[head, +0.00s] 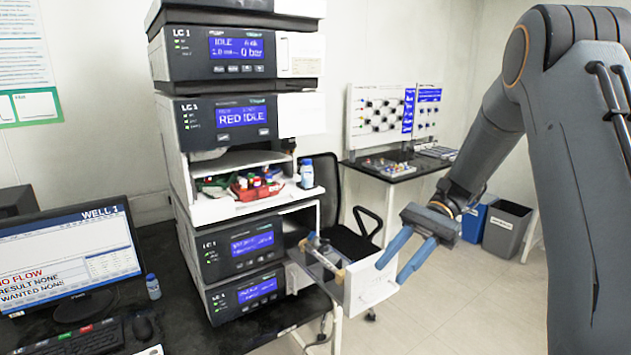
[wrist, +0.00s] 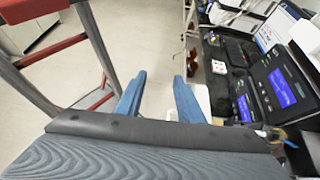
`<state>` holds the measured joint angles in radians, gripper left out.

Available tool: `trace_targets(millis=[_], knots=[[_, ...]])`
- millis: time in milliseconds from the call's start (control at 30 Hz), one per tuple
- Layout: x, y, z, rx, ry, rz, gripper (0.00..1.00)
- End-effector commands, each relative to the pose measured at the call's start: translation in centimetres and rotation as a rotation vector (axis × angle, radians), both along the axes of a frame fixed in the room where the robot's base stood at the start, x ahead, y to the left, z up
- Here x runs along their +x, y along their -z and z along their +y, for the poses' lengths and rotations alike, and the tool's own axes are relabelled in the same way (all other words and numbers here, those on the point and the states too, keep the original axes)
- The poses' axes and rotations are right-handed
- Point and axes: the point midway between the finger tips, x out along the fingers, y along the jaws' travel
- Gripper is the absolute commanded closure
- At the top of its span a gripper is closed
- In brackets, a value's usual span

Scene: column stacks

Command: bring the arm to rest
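My gripper (head: 405,258) is at the right of the instrument stack in the head view, with its two blue fingers apart and nothing between them. The fingers also show spread in the wrist view (wrist: 158,90), with pale floor between them. In the head view the fingertips appear close to the white front of a pulled-out drawer (head: 371,285) low on the stack. I cannot tell whether they touch it. My arm reaches down from the upper right.
The LC 1 stack (head: 222,118) stands on a dark bench beside a monitor (head: 68,252). A small bottle (head: 306,173) stands on the open shelf with a red tray. A black chair (head: 345,222), grey bin (head: 507,229) and blue bin (head: 472,223) stand behind. Floor at the right is clear.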

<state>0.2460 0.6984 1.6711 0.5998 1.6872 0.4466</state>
Motion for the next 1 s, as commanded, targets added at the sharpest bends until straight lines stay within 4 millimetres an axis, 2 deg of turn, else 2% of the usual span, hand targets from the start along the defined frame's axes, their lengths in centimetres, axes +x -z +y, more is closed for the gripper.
trace_targets(millis=[367,600,700,833,1000], knots=[[-3.9,5.9,0.4,-0.209,-0.138,-0.245,0.66],[-7.9,11.9,-1.2,-0.415,-0.394,-0.589,0.66],[-9.2,13.9,-1.9,-0.480,-0.526,-0.750,0.66],[-10.2,15.5,-2.4,-0.533,-0.673,-0.926,0.66],[-10.9,16.4,-2.5,-0.561,-0.784,-1.059,0.66]])
